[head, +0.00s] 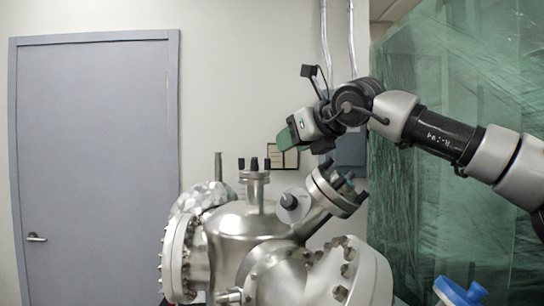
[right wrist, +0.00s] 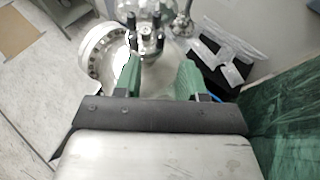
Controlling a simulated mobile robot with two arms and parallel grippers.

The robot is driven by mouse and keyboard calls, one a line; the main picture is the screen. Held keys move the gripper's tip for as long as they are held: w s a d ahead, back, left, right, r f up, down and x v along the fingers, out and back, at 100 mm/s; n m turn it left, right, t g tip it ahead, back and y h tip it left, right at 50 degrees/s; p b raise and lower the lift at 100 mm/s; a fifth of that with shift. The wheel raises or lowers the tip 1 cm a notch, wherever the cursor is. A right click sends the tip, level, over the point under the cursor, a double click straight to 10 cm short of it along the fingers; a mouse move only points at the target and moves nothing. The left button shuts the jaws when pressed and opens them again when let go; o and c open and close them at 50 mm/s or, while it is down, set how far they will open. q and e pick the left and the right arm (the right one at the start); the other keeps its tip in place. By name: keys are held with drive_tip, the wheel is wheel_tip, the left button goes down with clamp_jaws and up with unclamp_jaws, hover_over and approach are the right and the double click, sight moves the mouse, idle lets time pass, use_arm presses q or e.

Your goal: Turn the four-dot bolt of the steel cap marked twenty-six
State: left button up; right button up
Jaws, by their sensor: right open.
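A steel vacuum chamber (head: 232,225) stands in the lower middle of the head view. Its upright top port (head: 254,178) carries several black bolts. An angled port cap (head: 328,190) on its right side also carries black bolts. No number or dot marks are readable, so I cannot tell which cap is twenty-six or which bolt has four dots. My right gripper (head: 297,138) is above the chamber, apart from both ports. In the right wrist view its green fingers (right wrist: 160,75) are spread and empty, with a bolted steel port (right wrist: 147,38) beyond them. My left gripper is not in view.
Large flanges with bolts stick out at the chamber's left (head: 175,258) and front right (head: 372,275). A green plastic sheet (head: 450,220) hangs at the right. A blue-topped object (head: 462,292) stands low at the right. A grey door (head: 95,150) is at the left.

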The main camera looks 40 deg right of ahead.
sight(267, 164)
drive_tip(key=p+x, duration=0.2)
drive_tip(key=x, duration=0.6)
drive_tip(key=shift+p, duration=0.4)
drive_tip(key=shift+w+f, duration=0.1)
drive_tip(key=shift+w, duration=0.05)
clamp_jaws()
